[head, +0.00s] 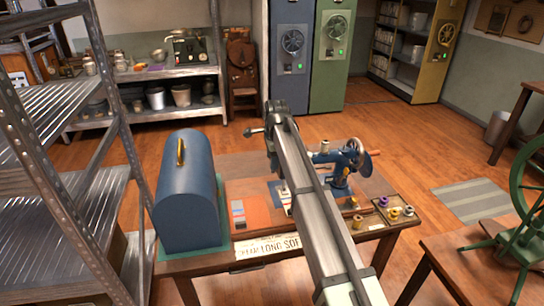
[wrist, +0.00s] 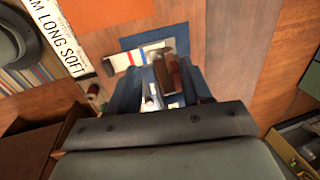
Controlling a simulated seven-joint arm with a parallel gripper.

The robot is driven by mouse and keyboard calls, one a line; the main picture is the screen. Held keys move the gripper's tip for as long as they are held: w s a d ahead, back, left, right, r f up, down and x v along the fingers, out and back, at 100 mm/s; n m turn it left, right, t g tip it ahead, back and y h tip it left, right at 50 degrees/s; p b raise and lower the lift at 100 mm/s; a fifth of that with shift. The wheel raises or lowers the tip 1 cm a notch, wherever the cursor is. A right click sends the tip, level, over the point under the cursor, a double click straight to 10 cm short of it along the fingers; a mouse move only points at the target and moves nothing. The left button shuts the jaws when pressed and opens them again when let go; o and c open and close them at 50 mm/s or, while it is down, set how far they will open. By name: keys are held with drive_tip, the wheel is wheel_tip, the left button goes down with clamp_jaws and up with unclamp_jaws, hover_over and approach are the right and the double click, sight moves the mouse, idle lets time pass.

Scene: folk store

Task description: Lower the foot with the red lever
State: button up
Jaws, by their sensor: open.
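My gripper is open, and I see nothing held.
A blue domed case (head: 185,195) stands on the table's left. A patterned cloth (head: 250,214) lies beside it. A tray of spools (head: 392,212) sits at the right. A blue mat with a white and red strip (wrist: 140,55) lies by the machine. A metal shelf (head: 75,180) stands left.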

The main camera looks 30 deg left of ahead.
drive_tip(key=shift+s+d+f, duration=0.2)
drive_tip(key=shift+s+d, duration=0.1)
drive_tip(key=shift+s+d+f, duration=0.45)
drive_tip(key=shift+w+a+r, duration=0.25)
drive_tip(key=shift+a+r, duration=0.05)
idle(0.4)
idle(0.4)
wheel_tip(320, 180, up, 8)
drive_tip(key=s+d, duration=0.1)
idle(0.9)
drive_tip(key=shift+d+f, duration=0.1)
idle(0.6)
